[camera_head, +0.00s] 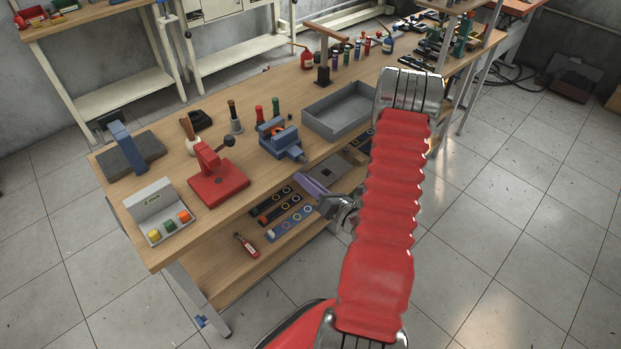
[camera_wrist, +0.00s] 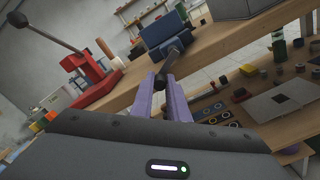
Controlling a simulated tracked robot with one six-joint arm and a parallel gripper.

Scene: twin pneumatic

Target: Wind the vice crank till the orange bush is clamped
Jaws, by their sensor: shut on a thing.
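The blue vice (camera_head: 277,140) is mounted at the front edge of the wooden bench. My gripper (camera_head: 308,183) is in front of the bench edge, just below the vice. In the wrist view its two purple fingers (camera_wrist: 164,88) are shut on the dark crank handle (camera_wrist: 160,80). The crank hangs below the vice's screw. An orange piece (camera_head: 184,216) sits in the grey tray at the front left.
A red lever press (camera_head: 218,182) stands left of the vice and a grey bin (camera_head: 346,112) stands right of it. The grey tray (camera_head: 149,198) also holds yellow and green pieces. A lower shelf (camera_head: 262,240) with flat panels lies under my gripper.

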